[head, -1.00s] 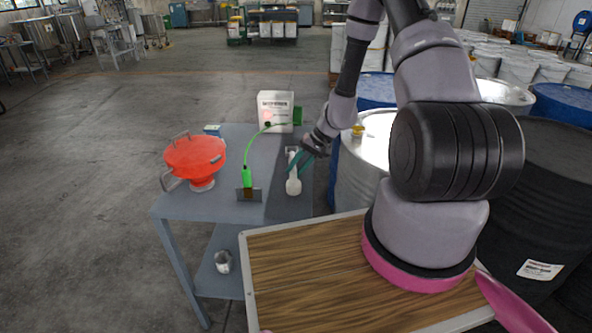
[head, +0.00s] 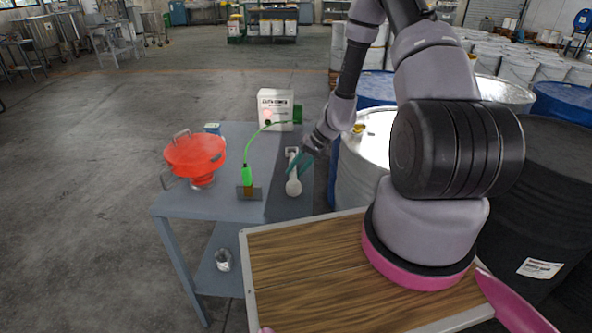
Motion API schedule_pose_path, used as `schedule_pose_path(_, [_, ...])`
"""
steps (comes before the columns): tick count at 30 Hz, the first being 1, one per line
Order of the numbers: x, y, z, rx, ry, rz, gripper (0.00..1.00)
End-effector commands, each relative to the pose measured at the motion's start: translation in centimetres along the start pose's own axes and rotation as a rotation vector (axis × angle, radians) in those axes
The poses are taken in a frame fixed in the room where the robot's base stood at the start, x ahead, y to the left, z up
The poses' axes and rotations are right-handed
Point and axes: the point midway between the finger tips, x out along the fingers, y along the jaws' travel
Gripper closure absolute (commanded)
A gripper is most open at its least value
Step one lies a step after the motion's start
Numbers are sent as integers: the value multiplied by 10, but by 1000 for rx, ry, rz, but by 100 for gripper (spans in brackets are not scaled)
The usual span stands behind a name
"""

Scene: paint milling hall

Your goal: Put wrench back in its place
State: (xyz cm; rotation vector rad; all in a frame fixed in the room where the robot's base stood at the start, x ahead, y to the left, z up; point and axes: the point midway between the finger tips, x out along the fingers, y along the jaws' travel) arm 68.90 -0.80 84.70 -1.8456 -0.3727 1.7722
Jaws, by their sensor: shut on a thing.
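A pale, long tool with a rounded near end (head: 293,187), which I take to be the wrench, lies or hangs low over the right side of the grey table. My gripper (head: 298,164) has teal fingers and is shut on its shaft. Its far end shows just beyond the fingers. Whether the tool touches the tabletop cannot be told. A green-handled device (head: 247,175) stands in a small grey-brown bracket (head: 257,193) to the left, with a green cable running to a white box. No marked place for the wrench is clear to see.
The grey table (head: 225,205) also bears a red round pot (head: 195,152) at the left, a white box (head: 275,106) at the back and a small blue-white box (head: 212,128). A metal cup (head: 223,260) stands on the lower shelf. A steel drum (head: 362,160) stands close at the right.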

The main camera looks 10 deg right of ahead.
Motion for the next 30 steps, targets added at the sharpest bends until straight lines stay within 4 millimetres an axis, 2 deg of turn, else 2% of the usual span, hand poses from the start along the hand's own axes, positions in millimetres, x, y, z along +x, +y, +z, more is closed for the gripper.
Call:
schedule_pose_path(19, [4,2,0,1,0,-1,100])
schedule_pose_path(20, [4,3,0,1,0,-1,66])
schedule_pose_path(22, [4,2,0,1,0,-1,39])
schedule_pose_path(23, [4,3,0,0,0,0,34])
schedule_pose_path(30, [4,4,0,1,-1,1,34])
